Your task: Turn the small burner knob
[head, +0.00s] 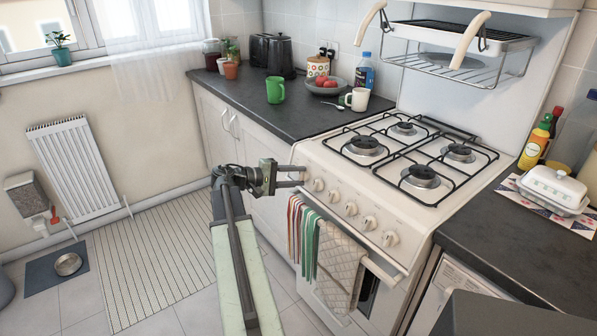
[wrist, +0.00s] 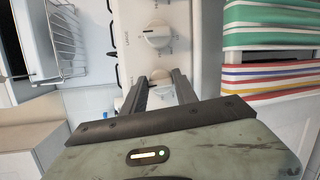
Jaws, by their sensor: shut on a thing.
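My gripper (head: 304,176) reaches the left end of the stove's white front panel. In the wrist view, its two dark fingers (wrist: 160,80) are shut on a white knob (wrist: 161,76), one finger on each side. The fingers hide much of this knob, and its label cannot be read. A neighbouring white knob (wrist: 157,36) stands clear just beyond the fingertips, with a label beside it that seems to read "LARGE". In the head view, several more knobs (head: 351,208) run along the panel to the right of my gripper.
The gas hob (head: 410,160) with its black grates lies above the panel. Striped and quilted towels (head: 303,235) hang from the oven handle just below my gripper. A white mug (head: 357,99) and green mug (head: 275,90) stand on the left counter.

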